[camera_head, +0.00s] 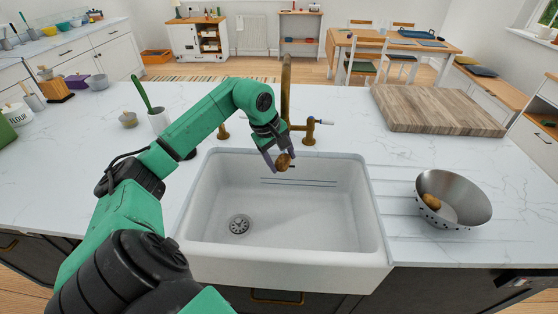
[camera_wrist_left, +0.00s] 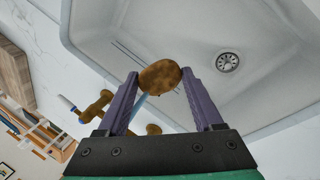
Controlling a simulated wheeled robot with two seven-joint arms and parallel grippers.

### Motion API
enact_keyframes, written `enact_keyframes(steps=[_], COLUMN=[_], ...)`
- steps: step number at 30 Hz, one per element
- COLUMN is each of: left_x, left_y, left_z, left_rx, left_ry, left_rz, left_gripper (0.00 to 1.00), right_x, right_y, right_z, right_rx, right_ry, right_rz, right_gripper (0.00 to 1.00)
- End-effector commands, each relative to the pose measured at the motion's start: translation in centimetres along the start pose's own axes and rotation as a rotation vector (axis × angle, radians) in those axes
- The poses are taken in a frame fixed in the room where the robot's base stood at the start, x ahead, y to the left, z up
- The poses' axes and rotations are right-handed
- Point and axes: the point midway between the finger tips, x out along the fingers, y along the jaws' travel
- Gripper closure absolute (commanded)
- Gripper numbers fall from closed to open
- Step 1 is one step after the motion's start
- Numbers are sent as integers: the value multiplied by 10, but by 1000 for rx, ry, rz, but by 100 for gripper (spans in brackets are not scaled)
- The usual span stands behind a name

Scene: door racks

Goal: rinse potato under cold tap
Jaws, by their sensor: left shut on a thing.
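My left gripper (camera_head: 279,163) is shut on a brown potato (camera_head: 284,161) and holds it above the white sink (camera_head: 215,210), near its back edge. In the left wrist view the potato (camera_wrist_left: 160,75) sits between the tips of the two purple fingers. The brass tap (camera_head: 286,90) rises behind the sink, just behind the gripper. Its right handle (camera_head: 309,131) has a blue end. In the left wrist view a thin pale-blue streak (camera_wrist_left: 138,108) runs by the potato; it may be water. My right gripper is not in view.
A steel colander (camera_head: 470,190) with another potato (camera_head: 432,201) stands right of the sink. A wooden board (camera_head: 430,108) lies at the back right of the counter. The sink floor is clear around the drain (camera_head: 239,224).

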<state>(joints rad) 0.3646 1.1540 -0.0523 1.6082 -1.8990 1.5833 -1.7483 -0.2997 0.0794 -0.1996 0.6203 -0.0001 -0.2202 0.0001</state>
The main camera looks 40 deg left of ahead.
Motion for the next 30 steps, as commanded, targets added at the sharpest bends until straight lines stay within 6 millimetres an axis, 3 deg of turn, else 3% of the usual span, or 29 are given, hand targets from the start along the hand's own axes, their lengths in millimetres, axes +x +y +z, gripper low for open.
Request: enact_keyframes(steps=[9,30], left_x=[-1,0], left_y=[-9,1], left_z=[-7,1], left_rx=[0,1], left_ry=[2,1], left_rz=[0,0], left_gripper=[85,85], right_x=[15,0], right_y=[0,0], right_z=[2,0], right_rx=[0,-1], right_ry=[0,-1], right_rz=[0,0], right_gripper=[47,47])
